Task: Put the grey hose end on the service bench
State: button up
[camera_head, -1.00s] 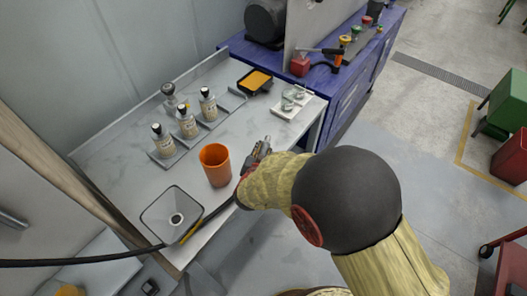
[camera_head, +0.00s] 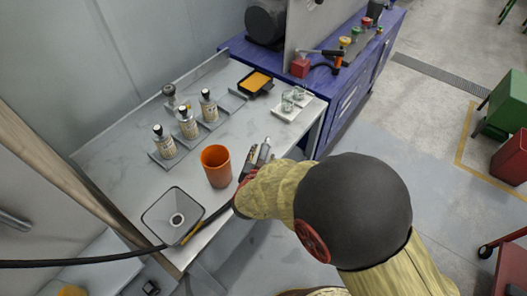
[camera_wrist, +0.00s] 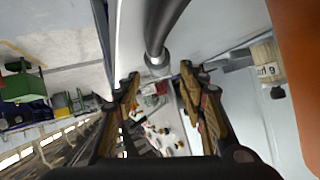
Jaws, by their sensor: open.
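My gripper (camera_head: 257,155) is over the front edge of the pale bench (camera_head: 225,140), right of the orange cup. In the wrist view my gripper (camera_wrist: 160,80) has its two fingers spread apart. A dark hose (camera_wrist: 172,22) comes in from the top of that view, and its grey end (camera_wrist: 157,62) shows in line with the gap between the fingertips; I cannot tell whether it touches either finger. In the head view the black hose (camera_head: 90,260) runs from the left past the funnel toward my gripper, and its end is hard to make out there.
The orange cup (camera_head: 216,166) stands close left of my gripper. A square funnel (camera_head: 174,215), labelled bottles (camera_head: 187,124), a black tray with yellow (camera_head: 256,82) and a white tray (camera_head: 286,112) with small glass items are on the pale bench. A blue bench (camera_head: 345,95) adjoins behind.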

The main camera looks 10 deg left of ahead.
jog(key=p+v, duration=0.2)
jog(key=v, duration=0.7)
jog(key=shift+w+r, duration=0.15)
jog(key=shift+r, duration=0.2)
jog(key=w+d+r+n+g+y, duration=0.15)
jog(key=d+r, duration=0.25)
jog(key=r, duration=0.4)
jog(key=w+d+r+n+g+y, duration=0.15)
jog(key=d+r, duration=0.25)
jog(key=r, duration=0.5)
jog(key=s+d+r+g+h, duration=0.2)
jog(key=s+d, duration=0.7)
jog(key=d, duration=0.3)
jog(key=s+d+r+g+h, duration=0.1)
jog(key=s+d+r+h, duration=0.1)
jog(key=s+d, duration=0.7)
jog(key=d+r, duration=0.1)
jog(key=d, duration=0.3)
jog(key=shift+m+g, duration=0.4)
jog(key=shift+s, duration=0.15)
